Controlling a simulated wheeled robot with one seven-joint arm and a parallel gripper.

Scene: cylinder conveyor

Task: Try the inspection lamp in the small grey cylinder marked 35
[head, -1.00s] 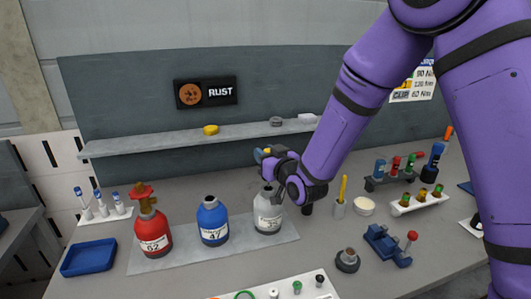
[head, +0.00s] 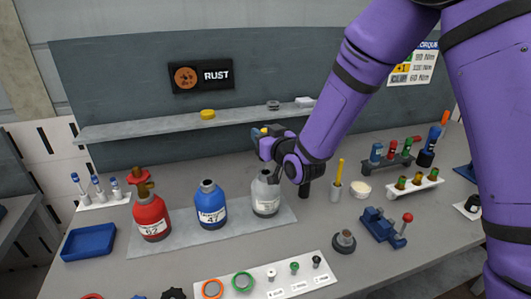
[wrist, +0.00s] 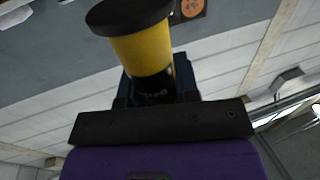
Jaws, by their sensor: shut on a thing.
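The small grey cylinder (head: 265,198) stands upright on a grey mat on the bench, right of the blue one; its label is too small to read surely. My gripper (head: 263,142) is just above and behind its neck in the head view. In the wrist view my gripper (wrist: 155,92) is shut on a yellow, black-ended round-bodied thing (wrist: 142,50), which looks like the inspection lamp. In the head view only a bit of yellow shows at the jaws. Whether the lamp touches the cylinder's mouth cannot be told.
A blue cylinder (head: 210,206) and a red cylinder with a brown valve (head: 150,218) stand left on the mat (head: 183,238). A shelf (head: 160,129) runs behind.

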